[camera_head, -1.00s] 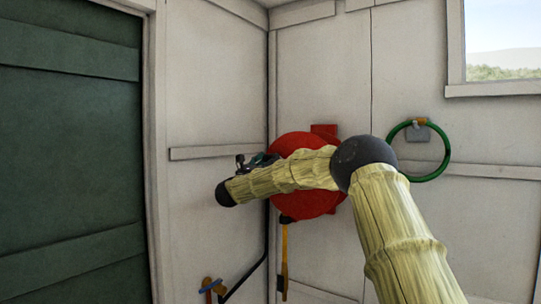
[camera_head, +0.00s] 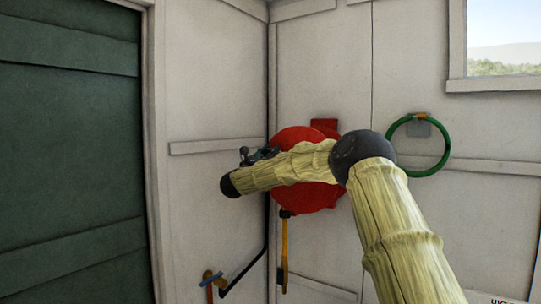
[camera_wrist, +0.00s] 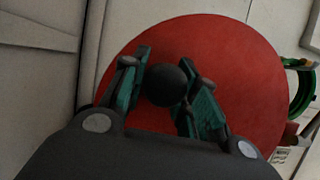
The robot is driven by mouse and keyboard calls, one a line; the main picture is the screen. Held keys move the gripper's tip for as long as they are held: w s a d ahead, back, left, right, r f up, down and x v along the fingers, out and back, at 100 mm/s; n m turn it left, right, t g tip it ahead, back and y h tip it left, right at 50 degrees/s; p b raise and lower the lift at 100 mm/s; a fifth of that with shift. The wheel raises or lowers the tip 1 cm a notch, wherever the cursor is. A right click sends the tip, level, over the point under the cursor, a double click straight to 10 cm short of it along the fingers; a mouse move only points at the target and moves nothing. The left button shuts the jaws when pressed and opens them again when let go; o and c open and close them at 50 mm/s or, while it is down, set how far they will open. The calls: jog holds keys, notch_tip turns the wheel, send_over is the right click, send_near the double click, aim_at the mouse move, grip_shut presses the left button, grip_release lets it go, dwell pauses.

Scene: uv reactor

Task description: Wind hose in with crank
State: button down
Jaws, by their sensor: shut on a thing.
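The red hose reel (camera_head: 316,194) is mounted on the wall near the corner, partly hidden behind my arm in the head view. In the wrist view its round red face (camera_wrist: 240,60) fills the middle. A dark round crank knob (camera_wrist: 167,85) stands out in front of the red face. My gripper (camera_wrist: 165,92) has its teal-padded fingers on both sides of the knob and is shut on it. In the head view, my gripper (camera_head: 258,154) is small, dark and mostly hidden by my arm. A yellow hose end (camera_head: 284,245) hangs below the reel.
A green hose ring (camera_head: 447,150) hangs on the wall to the right of the reel. A blue-handled tap (camera_head: 211,278) with a dark pipe (camera_head: 245,270) is low in the corner. A dark green door (camera_head: 70,150) is at the left and a window (camera_head: 503,40) at the upper right.

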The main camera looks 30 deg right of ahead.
jog(key=shift+s+d+r+m+g+b, duration=0.15)
jog(key=shift+m+b, duration=0.1)
jog(key=shift+b, duration=0.4)
jog(key=shift+a+m+g+b, duration=0.1)
jog(key=shift+m+b, duration=0.2)
jog(key=shift+b, duration=0.35)
jog(key=shift+s+d+r+m+g+b, duration=0.15)
jog(key=shift+m+b, duration=0.1)
jog(key=shift+b, duration=0.4)
